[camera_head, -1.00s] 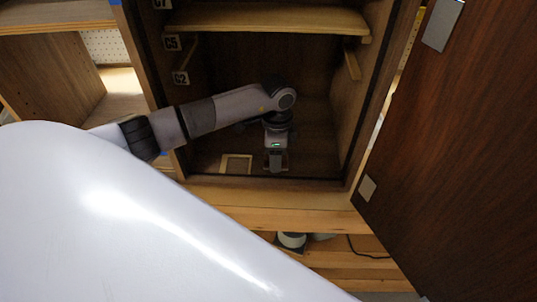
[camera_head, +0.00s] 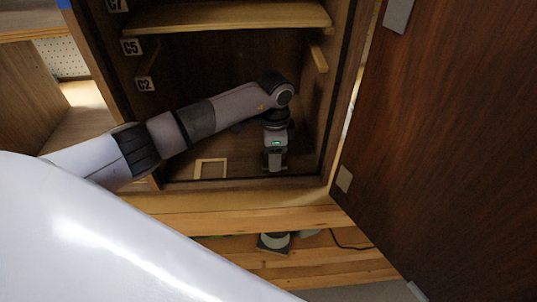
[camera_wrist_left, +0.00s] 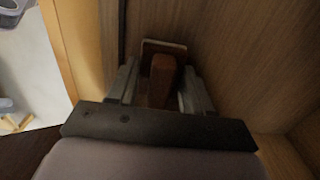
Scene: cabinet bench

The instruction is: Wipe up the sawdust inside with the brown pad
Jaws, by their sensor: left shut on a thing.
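The brown pad (camera_wrist_left: 162,82) shows in the left wrist view as a reddish-brown block between the two fingers of my left gripper (camera_wrist_left: 160,92). The gripper is shut on it. A pale-edged flat piece shows just beyond the block; I cannot tell whether it belongs to the pad. In the head view my left gripper (camera_head: 275,165) points down inside the open cabinet (camera_head: 245,198), low over its floor, near the right wall. The pad is hidden or too small to tell there. I cannot make out any sawdust. My right gripper is not in view.
A pale square outline (camera_head: 210,168) lies on the cabinet floor, left of the gripper. A shelf (camera_head: 230,17) spans the cabinet above my arm. The dark door (camera_head: 445,140) stands open at the right. A grey-and-white object (camera_head: 274,242) sits below the cabinet.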

